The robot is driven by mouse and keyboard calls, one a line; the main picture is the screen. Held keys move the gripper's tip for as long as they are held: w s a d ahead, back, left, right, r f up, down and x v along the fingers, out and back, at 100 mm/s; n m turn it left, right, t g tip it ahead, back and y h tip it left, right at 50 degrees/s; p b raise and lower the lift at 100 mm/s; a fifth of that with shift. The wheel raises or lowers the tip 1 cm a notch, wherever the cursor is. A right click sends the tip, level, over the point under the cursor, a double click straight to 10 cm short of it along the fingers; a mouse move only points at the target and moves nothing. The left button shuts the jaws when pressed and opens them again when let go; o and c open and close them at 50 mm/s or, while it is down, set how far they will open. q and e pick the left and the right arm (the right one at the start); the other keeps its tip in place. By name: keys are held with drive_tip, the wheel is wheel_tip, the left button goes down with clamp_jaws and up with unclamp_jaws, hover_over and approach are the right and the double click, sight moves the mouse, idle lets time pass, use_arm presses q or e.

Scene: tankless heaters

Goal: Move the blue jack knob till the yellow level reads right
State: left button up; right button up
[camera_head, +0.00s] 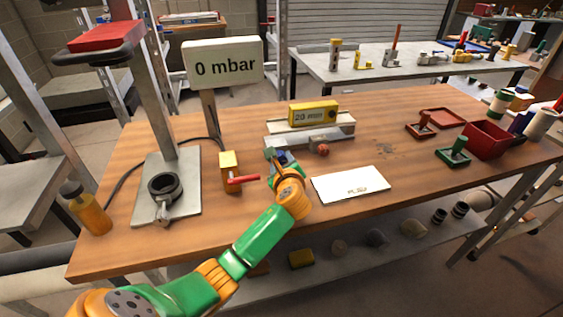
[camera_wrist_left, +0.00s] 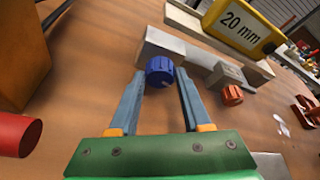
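The blue jack knob (camera_wrist_left: 159,71) sits on the front of a grey block (camera_wrist_left: 180,48). In the left wrist view my left gripper (camera_wrist_left: 160,82) is open, with its two fingers on either side of the knob; I cannot tell whether they touch it. In the head view the left gripper (camera_head: 280,158) reaches the left end of the block and mostly hides the knob. The yellow level (camera_head: 313,113) rests on top of the block assembly and reads "20 mm"; it also shows in the left wrist view (camera_wrist_left: 240,28). My right gripper is not in view.
An orange-red knob (camera_head: 320,149) is right of the blue one. A yellow valve box (camera_head: 230,172) with a red handle stands left of my gripper. A white sheet (camera_head: 350,184) lies in front. Red trays and a red bin (camera_head: 486,139) are at the right. A gauge sign (camera_head: 222,63) reads "0 mbar".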

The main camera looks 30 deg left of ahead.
use_arm(q)
clamp_jaws()
drive_tip(key=shift+r+p, duration=0.2)
drive_tip(key=shift+p, duration=0.45)
drive_tip(key=m+g+p, duration=0.1)
drive_tip(key=m+p, duration=0.1)
drive_tip(key=p, duration=0.2)
drive_tip(key=shift+d+r+y, duration=0.1)
drive_tip(key=shift+r+y, duration=0.1)
drive_tip(key=shift+y, duration=0.2)
drive_tip(key=shift+w+f+m+g+y+p, duration=0.15)
drive_tip(key=shift+m+g+y+p, duration=0.3)
drive_tip(key=shift+m+p, duration=0.4)
drive_tip(key=shift+d+f+m+g, duration=0.1)
drive_tip(key=shift+m+g, duration=0.15)
drive_tip(key=shift+m, duration=0.2)
drive_tip(key=shift+f+m+g+y, duration=0.15)
drive_tip(key=shift+m+g+y, duration=0.25)
drive_tip(key=shift+m, duration=0.3)
drive_tip(key=shift+w+f+m+y+b, duration=0.15)
drive_tip(key=shift+m+y+b, duration=0.3)
drive_tip(key=shift+m+b, duration=0.3)
drive_tip(key=shift+d+m+g+y+b, duration=0.1)
drive_tip(key=shift+m+g+y+b, duration=0.35)
drive_tip(key=shift+m+b, duration=0.25)
